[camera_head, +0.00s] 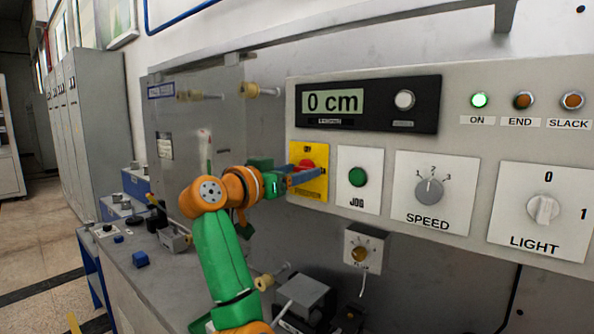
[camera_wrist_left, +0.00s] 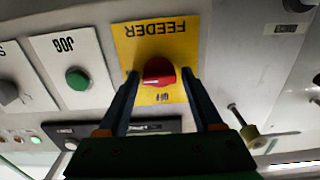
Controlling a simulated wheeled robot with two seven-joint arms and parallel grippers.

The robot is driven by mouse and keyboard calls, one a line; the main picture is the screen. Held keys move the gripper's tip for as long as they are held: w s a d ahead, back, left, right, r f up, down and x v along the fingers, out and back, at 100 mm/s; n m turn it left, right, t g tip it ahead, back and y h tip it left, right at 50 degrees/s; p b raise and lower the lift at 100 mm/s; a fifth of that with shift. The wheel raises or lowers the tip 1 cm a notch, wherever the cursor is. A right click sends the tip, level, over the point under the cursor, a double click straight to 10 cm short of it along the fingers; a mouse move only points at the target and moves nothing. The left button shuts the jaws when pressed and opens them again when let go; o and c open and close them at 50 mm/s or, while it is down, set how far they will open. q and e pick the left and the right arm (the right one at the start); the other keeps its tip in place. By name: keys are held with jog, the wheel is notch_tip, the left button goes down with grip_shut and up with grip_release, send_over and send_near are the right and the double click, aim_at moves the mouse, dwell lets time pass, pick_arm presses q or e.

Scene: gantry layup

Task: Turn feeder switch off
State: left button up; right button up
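The feeder switch is a red knob (camera_wrist_left: 159,71) on a yellow plate (camera_wrist_left: 150,43) lettered FEEDER, seen upside down in the left wrist view. In the head view the yellow plate (camera_head: 322,187) is at the panel's left end, and the red knob (camera_head: 306,163) is partly hidden by my fingers. My left gripper (camera_wrist_left: 160,74) is open, with one blue finger on each side of the knob. A small gap seems to show on both sides, but I cannot tell whether either finger touches. The knob's exact setting is hard to read. My right gripper is not in view.
Right of the yellow plate are a green JOG button (camera_head: 357,177), a SPEED dial (camera_head: 429,191) and a LIGHT knob (camera_head: 543,208). The display (camera_head: 335,102) reads 0 cm. The green ON lamp (camera_head: 479,100) is lit. A small dial box (camera_head: 366,248) hangs below the panel.

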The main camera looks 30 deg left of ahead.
pick_arm(q)
grip_shut()
jog(key=shift+n, duration=0.3)
jog(key=n, duration=0.8)
jog(key=shift+n, duration=0.3)
jog(key=n, duration=0.4)
jog(key=shift+r+p, duration=0.1)
jog(key=shift+p, duration=0.2)
jog(key=shift+n, duration=2.2)
jog(key=shift+n+p, duration=0.3)
